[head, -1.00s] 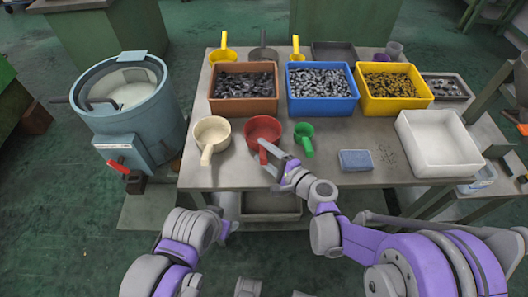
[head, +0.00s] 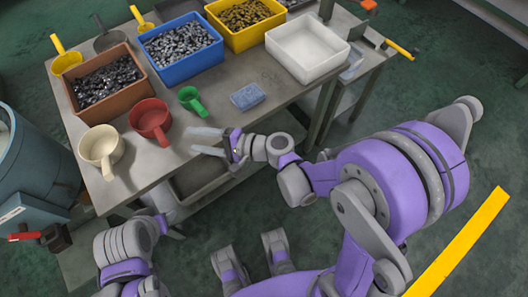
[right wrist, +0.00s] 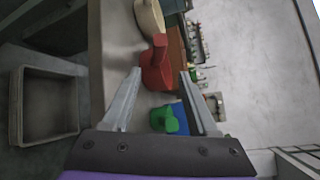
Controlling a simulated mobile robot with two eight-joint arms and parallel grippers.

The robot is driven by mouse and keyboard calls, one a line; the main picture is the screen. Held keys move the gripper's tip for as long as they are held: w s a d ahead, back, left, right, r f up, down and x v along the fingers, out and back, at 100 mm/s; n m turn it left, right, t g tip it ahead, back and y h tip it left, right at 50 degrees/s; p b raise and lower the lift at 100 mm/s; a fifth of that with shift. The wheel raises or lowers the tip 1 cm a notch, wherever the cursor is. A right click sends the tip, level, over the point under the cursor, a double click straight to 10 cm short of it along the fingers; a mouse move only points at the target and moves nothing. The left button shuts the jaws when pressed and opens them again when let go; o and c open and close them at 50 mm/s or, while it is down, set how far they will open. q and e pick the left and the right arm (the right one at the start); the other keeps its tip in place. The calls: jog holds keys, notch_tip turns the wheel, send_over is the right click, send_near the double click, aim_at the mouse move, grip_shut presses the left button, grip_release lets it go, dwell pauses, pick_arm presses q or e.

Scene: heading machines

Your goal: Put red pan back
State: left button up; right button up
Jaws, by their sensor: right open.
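The red pan (head: 149,116) stands upright on the grey table (head: 265,72), between a cream pan (head: 100,147) and a small green scoop (head: 190,98). Its handle points toward the table's front edge. My right gripper (head: 204,141) is open and empty at the front edge, to the right of the red pan and apart from it. In the right wrist view the red pan (right wrist: 157,70) shows beyond the open fingers (right wrist: 158,98). My left gripper (head: 168,227) is low at the front, partly hidden, and its jaws are unclear.
Brown (head: 122,97), blue (head: 177,63) and yellow (head: 243,36) bins of parts stand behind the pans. A white tray (head: 308,70) and a blue-grey block (head: 247,96) lie to the right. A blue machine (head: 35,165) stands at the left. A lower shelf bin (right wrist: 45,105) shows in the wrist view.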

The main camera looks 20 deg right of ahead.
jog(key=s+d+f+n+g+h, duration=0.1)
jog(key=s+d+n+g+h, duration=0.1)
jog(key=s+d+n+h, duration=0.3)
jog(key=s+d+f+n+g+h, duration=0.2)
jog(key=s+d+n+h, duration=0.4)
jog(key=s+d, duration=0.5)
jog(key=d+h, duration=0.2)
jog(key=d, duration=0.2)
jog(key=shift+d+f+h, duration=0.2)
jog(key=shift+d+h, duration=0.1)
jog(key=shift+d, duration=0.05)
